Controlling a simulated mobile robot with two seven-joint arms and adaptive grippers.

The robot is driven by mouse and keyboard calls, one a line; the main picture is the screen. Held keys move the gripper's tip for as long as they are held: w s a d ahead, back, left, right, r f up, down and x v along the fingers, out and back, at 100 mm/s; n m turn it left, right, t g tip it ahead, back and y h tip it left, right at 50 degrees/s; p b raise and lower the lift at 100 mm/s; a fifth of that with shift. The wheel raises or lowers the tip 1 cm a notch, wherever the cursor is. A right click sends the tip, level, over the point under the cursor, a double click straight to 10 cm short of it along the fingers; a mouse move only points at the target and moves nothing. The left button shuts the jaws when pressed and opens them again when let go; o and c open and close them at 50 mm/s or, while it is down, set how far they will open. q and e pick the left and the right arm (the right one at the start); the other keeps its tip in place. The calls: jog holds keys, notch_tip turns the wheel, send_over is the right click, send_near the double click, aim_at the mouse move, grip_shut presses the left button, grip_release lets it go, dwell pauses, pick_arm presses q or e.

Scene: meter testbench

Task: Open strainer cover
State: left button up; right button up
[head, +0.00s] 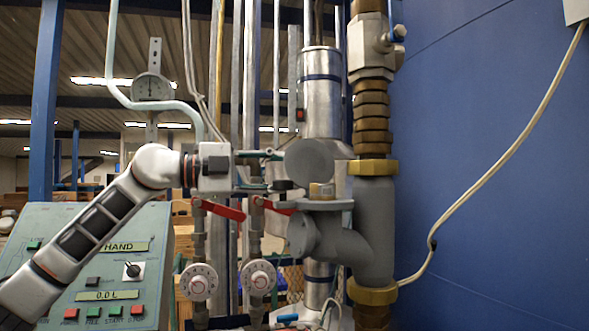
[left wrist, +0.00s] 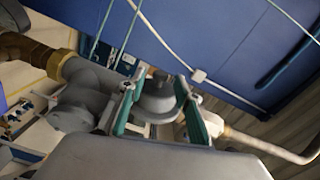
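The grey strainer body (head: 373,225) stands in the vertical pipe between brass fittings. A round grey cap (head: 303,236) faces left on its slanted branch, and a round grey disc (head: 310,162) stands above. I cannot tell for sure which is the strainer cover. My left gripper (head: 278,170) points right, just left of the disc and above the cap. In the left wrist view its green-lined fingers (left wrist: 160,85) are spread. A round grey housing (left wrist: 155,100) shows between them; contact cannot be told. The grey cap-like end (left wrist: 70,118) is left of the fingers. My right gripper is not seen.
Red lever handles (head: 222,210) and white round dials (head: 199,282) sit below my left gripper. A control panel (head: 95,265) is at lower left. A blue wall (head: 490,150) with a pale cable (head: 515,145) is on the right. Vertical pipes stand close behind.

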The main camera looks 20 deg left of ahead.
pick_arm(q)
jog(key=shift+x, duration=0.95)
jog(key=shift+c, duration=0.3)
grip_shut()
jog(key=shift+r, duration=0.1)
